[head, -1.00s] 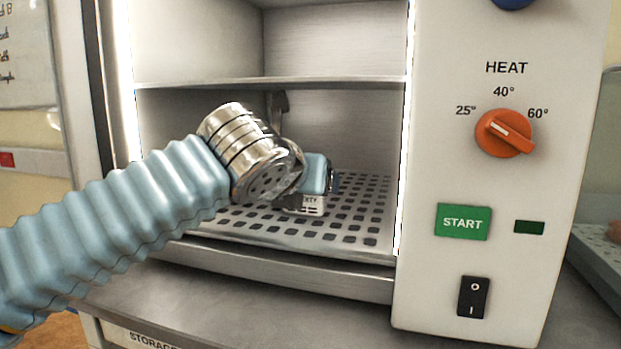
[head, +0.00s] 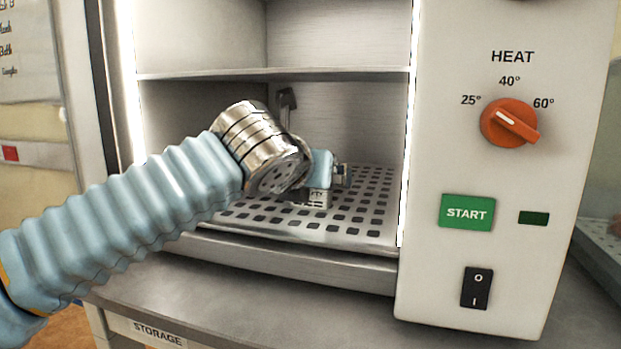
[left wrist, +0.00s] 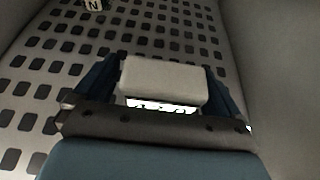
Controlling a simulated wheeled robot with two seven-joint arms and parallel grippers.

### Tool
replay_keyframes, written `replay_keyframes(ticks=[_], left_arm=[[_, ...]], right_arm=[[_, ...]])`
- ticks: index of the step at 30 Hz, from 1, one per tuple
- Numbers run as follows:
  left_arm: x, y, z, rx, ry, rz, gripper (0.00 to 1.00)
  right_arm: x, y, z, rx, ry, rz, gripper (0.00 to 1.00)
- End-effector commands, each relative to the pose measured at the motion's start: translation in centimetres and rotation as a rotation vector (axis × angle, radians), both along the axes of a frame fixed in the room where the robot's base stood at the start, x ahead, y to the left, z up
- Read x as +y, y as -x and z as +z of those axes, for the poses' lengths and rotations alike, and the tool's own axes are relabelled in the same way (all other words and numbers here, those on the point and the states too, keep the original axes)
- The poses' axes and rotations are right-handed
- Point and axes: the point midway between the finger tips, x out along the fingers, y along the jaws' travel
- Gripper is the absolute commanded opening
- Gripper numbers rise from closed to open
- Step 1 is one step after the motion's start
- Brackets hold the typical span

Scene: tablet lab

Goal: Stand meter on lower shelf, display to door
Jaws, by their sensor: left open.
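My left gripper (head: 341,174) is inside the lower compartment, low over the perforated lower shelf (head: 262,226). Its wrist hides part of that shelf. In the left wrist view a pale grey block (left wrist: 162,78), which looks like the meter, lies between two dark blue fingers, which are open around it. I cannot tell whether they touch it. No display face is visible. My right gripper is not in view.
A shelf (head: 200,75) divides the cabinet above my left arm. The control panel (head: 440,120) stands right of the opening. In the left wrist view a small piece marked N (left wrist: 95,5) lies at the top edge. Bare perforated shelf (left wrist: 60,50) lies left of the block.

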Motion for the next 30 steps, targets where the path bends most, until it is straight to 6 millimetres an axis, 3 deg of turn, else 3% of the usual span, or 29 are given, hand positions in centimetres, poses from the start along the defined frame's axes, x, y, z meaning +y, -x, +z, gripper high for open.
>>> replay_keyframes(ticks=[5,18,23,30], left_arm=[[0.5,1.6,0.8,-0.004,-0.002,0.001,0.98],[3.5,10.9,0.5,-0.003,-0.001,0.002,0.98],[3.9,12.3,0.6,-0.001,-0.001,0.000,0.98],[4.0,12.5,0.7,0.001,-0.001,0.000,0.98]], right_arm=[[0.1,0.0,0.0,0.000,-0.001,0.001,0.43],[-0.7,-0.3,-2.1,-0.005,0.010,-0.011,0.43],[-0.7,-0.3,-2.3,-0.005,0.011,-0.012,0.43],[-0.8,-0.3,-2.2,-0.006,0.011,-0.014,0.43]])
